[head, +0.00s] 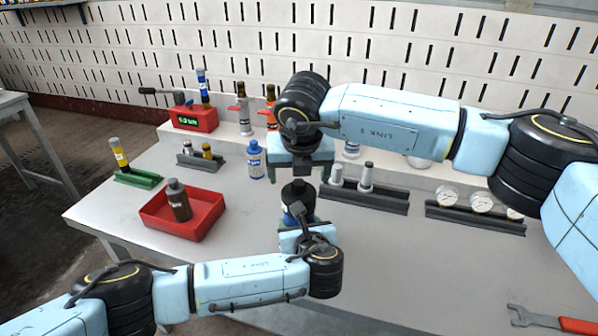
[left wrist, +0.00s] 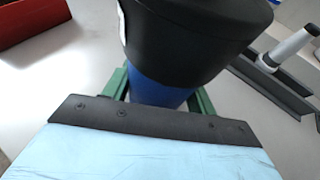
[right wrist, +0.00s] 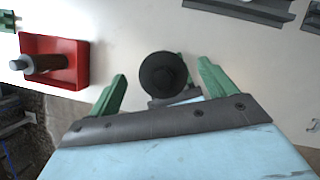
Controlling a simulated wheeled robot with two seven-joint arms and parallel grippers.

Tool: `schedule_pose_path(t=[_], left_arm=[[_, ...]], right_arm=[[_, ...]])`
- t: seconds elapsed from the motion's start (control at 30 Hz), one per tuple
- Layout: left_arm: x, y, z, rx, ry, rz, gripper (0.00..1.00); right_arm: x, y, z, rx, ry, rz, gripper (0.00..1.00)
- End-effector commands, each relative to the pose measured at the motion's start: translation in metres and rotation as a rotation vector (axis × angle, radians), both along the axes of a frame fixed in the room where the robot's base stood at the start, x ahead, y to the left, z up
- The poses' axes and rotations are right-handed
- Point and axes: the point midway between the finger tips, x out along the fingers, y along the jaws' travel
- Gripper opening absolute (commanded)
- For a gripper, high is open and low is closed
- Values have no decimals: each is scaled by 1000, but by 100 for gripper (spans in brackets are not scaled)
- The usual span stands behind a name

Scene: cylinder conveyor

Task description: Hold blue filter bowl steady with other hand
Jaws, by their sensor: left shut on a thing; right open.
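The blue filter bowl (head: 290,218) stands upright under a black head (head: 297,193), near the middle of the table. In the left wrist view the bowl (left wrist: 155,90) shows as a blue cylinder below the wide black top. My left gripper (left wrist: 158,96) is shut on the bowl, with a green finger on each side of it. My right gripper (head: 300,174) is open above the black top and points down. In the right wrist view the round black top (right wrist: 163,74) shows between the open green fingers, lower down and apart from them.
A red tray (head: 207,231) with a dark bottle (head: 179,200) lies at left. A blue bottle (head: 255,160) stands behind the bowl. Dark racks (head: 365,198) with pale cylinders and gauges (head: 481,202) are at right. A red wrench (head: 575,325) lies front right.

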Motion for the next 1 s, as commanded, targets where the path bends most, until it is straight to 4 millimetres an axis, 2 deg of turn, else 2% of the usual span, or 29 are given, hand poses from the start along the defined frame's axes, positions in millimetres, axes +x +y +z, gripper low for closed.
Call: schedule_pose_path(t=[0.17, 0.6, 1.0], left_arm=[[0, 0, 0, 0, 0, 0, 30], [0, 0, 0, 0, 0, 0, 30], [0, 0, 0, 0, 0, 0, 30]], right_arm=[[0, 0, 0, 0, 1, 26, 83], [0, 0, 0, 1, 2, 477, 83], [0, 0, 0, -1, 0, 527, 83]])
